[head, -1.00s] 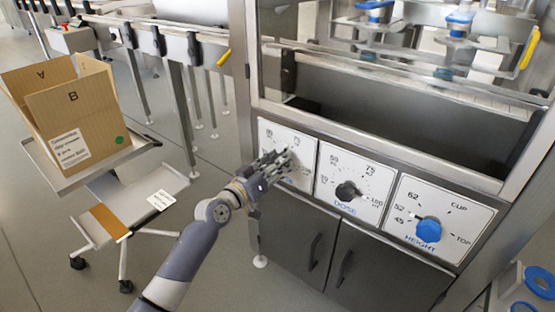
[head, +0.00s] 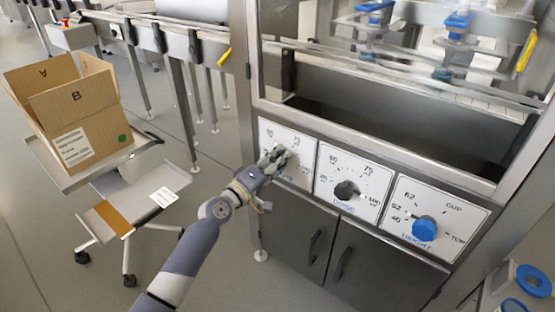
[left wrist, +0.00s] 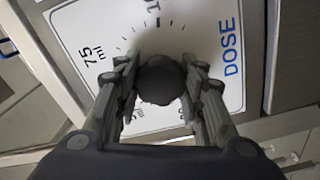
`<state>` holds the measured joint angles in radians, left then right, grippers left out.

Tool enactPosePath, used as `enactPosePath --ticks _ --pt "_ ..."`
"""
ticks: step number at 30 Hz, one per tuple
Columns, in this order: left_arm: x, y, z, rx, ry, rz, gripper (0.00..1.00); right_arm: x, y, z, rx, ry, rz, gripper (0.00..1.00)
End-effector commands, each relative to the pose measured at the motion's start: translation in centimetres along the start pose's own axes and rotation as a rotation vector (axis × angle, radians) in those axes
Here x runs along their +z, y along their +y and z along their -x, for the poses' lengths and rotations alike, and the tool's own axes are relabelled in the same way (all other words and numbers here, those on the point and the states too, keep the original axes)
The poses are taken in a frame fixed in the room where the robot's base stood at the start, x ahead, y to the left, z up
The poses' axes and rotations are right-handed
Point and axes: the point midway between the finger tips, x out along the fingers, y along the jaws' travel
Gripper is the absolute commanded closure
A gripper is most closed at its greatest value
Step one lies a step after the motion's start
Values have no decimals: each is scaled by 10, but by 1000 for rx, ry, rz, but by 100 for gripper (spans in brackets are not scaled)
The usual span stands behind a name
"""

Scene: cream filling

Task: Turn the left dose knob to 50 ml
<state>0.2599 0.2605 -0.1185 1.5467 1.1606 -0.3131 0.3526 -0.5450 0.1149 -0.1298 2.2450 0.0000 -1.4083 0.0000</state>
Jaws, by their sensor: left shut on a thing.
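The left dose panel (head: 303,170) is a white plate with a dial at the left of the machine front. My left gripper (head: 275,158) is in front of it and hides its knob in the head view. In the left wrist view, the dark round left dose knob (left wrist: 160,80) sits between the two fingers of the left gripper (left wrist: 162,85), which is shut on it. The word DOSE and the marks 75 ml and part of a higher number show on the plate there. I cannot make out the knob's pointer. My right gripper is not in view.
A second dose panel with a black knob (head: 346,190) and a height panel with a blue knob (head: 424,228) are to the right. Dark cabinet doors (head: 345,260) are below. A cardboard box (head: 75,115) stands on a cart at the left.

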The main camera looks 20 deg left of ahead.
Motion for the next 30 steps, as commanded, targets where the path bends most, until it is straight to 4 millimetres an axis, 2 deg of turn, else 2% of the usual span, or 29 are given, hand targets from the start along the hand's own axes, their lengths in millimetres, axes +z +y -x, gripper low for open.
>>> enactPosePath --ticks 9,23,24,26,27,30 --pt "-1 0 0 1 3 97 87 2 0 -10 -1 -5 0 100" --pt "-2 0 0 1 4 108 87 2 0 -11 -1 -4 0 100" --pt "-2 0 0 1 4 108 59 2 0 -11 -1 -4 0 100" --pt "-2 0 0 1 3 108 45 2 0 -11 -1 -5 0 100" --pt "-1 0 0 1 3 108 43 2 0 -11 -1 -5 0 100" --pt "-1 0 0 1 2 108 43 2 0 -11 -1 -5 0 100"
